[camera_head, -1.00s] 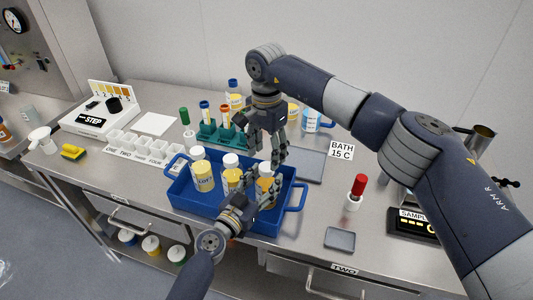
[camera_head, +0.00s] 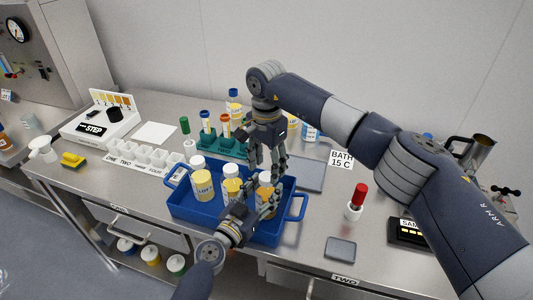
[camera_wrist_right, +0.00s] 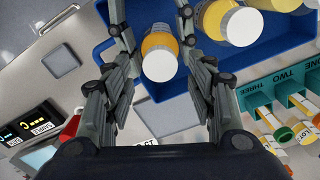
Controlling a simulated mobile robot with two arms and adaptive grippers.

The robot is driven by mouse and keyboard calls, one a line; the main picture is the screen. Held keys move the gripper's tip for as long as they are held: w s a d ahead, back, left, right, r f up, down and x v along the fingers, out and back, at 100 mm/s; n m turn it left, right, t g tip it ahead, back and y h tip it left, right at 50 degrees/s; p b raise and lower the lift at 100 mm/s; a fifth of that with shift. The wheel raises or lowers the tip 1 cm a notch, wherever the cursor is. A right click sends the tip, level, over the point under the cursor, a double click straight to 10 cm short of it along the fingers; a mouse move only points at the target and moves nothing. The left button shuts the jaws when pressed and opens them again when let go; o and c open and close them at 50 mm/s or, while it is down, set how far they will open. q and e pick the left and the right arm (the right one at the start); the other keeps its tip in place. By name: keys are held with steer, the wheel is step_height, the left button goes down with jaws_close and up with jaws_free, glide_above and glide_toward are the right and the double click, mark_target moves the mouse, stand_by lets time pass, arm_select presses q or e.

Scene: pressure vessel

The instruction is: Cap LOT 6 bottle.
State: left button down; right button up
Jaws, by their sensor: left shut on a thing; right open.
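Three bottles with yellow contents and white tops stand in the blue tray (camera_head: 188,205): a left bottle (camera_head: 202,186), a middle bottle (camera_head: 231,188) and a right bottle (camera_head: 265,183). The label text is too small to read surely. My left gripper (camera_head: 262,208) is shut on the right bottle from the front, hiding its lower part. My right gripper (camera_head: 270,172) points down, open, just above that bottle. In the right wrist view the white top (camera_wrist_right: 159,65) of this bottle lies between the spread fingers, apart from them.
A green rack (camera_head: 225,146) with tubes stands behind the tray. White numbered compartments (camera_head: 150,156) lie to its left. A red-topped dropper (camera_head: 356,200) and a small grey dish (camera_head: 340,249) are on the right, with bare table between.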

mark_target(267, 176)
steer(key=shift+f, duration=1.65)
steer(key=c, duration=1.1)
steer(key=o, duration=1.2)
steer(key=shift+c, duration=0.2)
steer(key=shift+r, duration=2.3)
steer(key=o, duration=0.5)
